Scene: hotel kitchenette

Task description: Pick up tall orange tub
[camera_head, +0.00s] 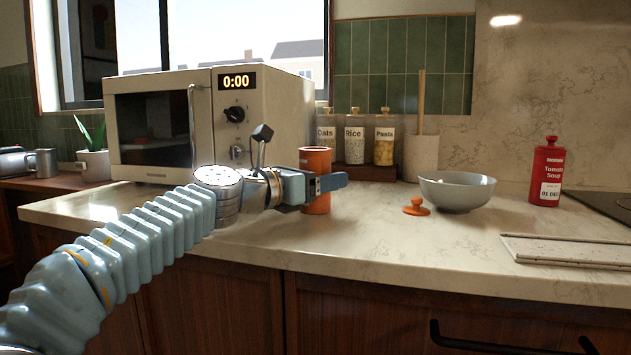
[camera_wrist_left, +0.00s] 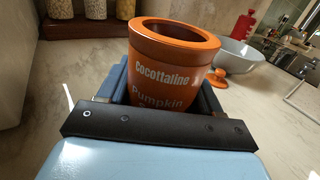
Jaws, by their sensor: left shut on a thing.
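The tall orange tub (camera_head: 316,162) stands upright near the front of the counter, right of the microwave. My left gripper (camera_head: 322,184) reaches it from the left, with its fingers around the tub's middle, shut on it. In the left wrist view the tub (camera_wrist_left: 174,67) shows its open top and the words "Cocottaline" and "Pumpkin", between the two fingers. The tub's lower part is hidden by the gripper in the wrist view. An orange knobbed lid (camera_head: 416,207) lies on the counter to the right. My right gripper is out of view.
A grey bowl (camera_head: 457,191) stands right of the lid. A microwave (camera_head: 272,112) is behind my left wrist. Jars of oats, rice and pasta (camera_head: 384,139) stand behind the tub. A red tomato soup bottle (camera_head: 547,176) and a pale board (camera_head: 570,251) are farther right. The front middle counter is clear.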

